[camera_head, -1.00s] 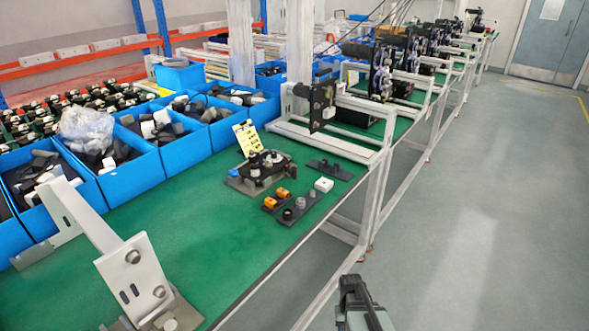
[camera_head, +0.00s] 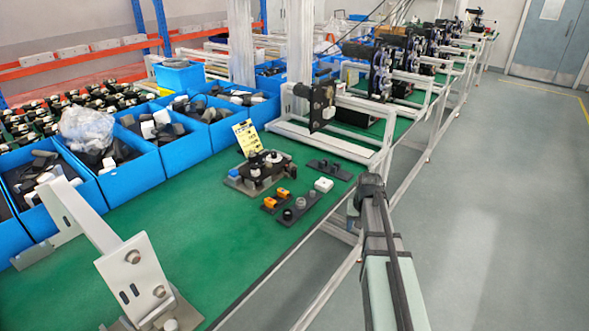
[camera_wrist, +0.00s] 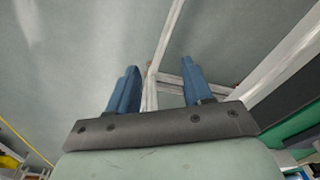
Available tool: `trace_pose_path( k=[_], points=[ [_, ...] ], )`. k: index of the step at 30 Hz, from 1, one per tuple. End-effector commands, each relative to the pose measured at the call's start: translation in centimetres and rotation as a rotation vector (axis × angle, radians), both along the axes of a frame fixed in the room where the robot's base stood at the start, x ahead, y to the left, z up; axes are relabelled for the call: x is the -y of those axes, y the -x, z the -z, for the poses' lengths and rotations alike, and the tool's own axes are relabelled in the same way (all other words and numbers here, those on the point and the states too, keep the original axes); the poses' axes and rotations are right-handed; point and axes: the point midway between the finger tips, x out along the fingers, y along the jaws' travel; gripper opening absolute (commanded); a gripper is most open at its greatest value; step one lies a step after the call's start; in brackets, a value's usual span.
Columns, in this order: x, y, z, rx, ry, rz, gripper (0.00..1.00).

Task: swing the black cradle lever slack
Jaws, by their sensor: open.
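A cradle fixture (camera_head: 258,174) with black parts on a grey base plate stands on the green table in the head view. A dark lever-like part (camera_head: 268,160) shows on it, but it is too small to tell its exact position. A blue piece sits at the fixture's left. My gripper (camera_head: 356,212) is to the right of the fixture, by the table's front edge and apart from it. In the wrist view my gripper's two blue fingers (camera_wrist: 160,88) are spread, with nothing between them. The fixture is not clearly visible there.
A yellow card (camera_head: 246,137) stands behind the fixture. Small plates with orange, grey and white parts (camera_head: 292,203) lie between it and the table edge. Blue bins (camera_head: 125,176) line the back. A white metal bracket (camera_head: 130,262) stands front left.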

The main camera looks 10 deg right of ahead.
Motion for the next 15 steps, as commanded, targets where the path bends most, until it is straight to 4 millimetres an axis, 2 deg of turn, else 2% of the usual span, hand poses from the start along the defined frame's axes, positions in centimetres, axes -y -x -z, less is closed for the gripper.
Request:
trace_pose_path(
  k=[1, 8, 11, 15],
  points=[
    [-0.4, -1.7, -2.0, 0.029, -0.009, -0.016, 0.50],
    [-3.0, -6.6, -9.5, 0.135, -0.046, -0.095, 0.50],
    [-5.6, -8.9, -13.0, 0.171, -0.036, -0.166, 0.50],
    [-10.8, -12.0, -18.2, 0.215, 0.002, -0.290, 0.50]
  ],
)
